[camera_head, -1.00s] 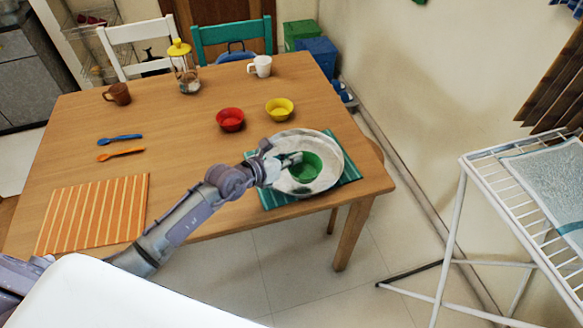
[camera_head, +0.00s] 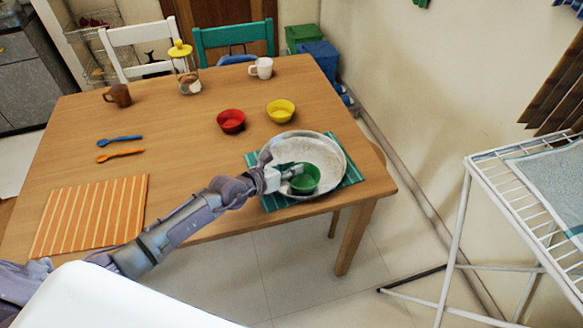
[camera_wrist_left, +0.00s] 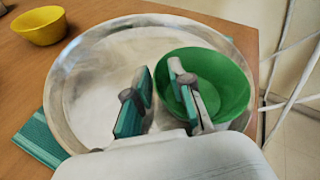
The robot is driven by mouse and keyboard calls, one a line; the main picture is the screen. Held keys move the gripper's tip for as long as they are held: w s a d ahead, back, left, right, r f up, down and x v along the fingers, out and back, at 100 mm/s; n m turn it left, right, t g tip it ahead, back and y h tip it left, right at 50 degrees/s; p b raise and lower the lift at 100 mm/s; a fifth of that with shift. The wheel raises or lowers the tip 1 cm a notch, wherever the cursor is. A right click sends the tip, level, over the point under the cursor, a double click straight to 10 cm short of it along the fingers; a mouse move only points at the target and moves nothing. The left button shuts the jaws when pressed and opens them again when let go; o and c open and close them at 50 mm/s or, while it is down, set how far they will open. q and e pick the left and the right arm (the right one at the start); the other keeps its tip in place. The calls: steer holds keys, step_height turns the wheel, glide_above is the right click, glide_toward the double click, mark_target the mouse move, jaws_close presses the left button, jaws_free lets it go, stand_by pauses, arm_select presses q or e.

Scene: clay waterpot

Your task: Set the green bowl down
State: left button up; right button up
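The green bowl (camera_head: 306,180) sits upright in the large round metal dish (camera_head: 333,159), toward its front; contact under the bowl is hidden. It also shows in the left wrist view (camera_wrist_left: 228,85), right of centre in the dish (camera_wrist_left: 92,95). My left gripper (camera_head: 292,172) is at the bowl's left rim. In the wrist view its fingers (camera_wrist_left: 162,85) straddle the rim, one inside the bowl and one outside. They stand apart, with a gap showing beside the bowl wall. My right gripper is not in view.
The dish lies on a teal striped mat (camera_head: 352,176) near the table's right front corner. A yellow bowl (camera_head: 281,111) and a red bowl (camera_head: 231,121) stand behind it. An orange striped mat (camera_head: 90,215) lies at left. A white drying rack (camera_head: 462,215) stands right.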

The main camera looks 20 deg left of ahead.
arm_select(q)
steer(key=shift+o, duration=0.4)
steer(key=shift+r, duration=0.1)
steer(key=shift+s+a+r, duration=0.1)
steer(key=shift+s, duration=0.05)
steer(key=p+v, duration=0.1)
steer(key=v, duration=1)
steer(key=shift+s+a+r, duration=0.15)
steer(key=shift+s+a, duration=0.05)
steer(key=shift+s, duration=0.1)
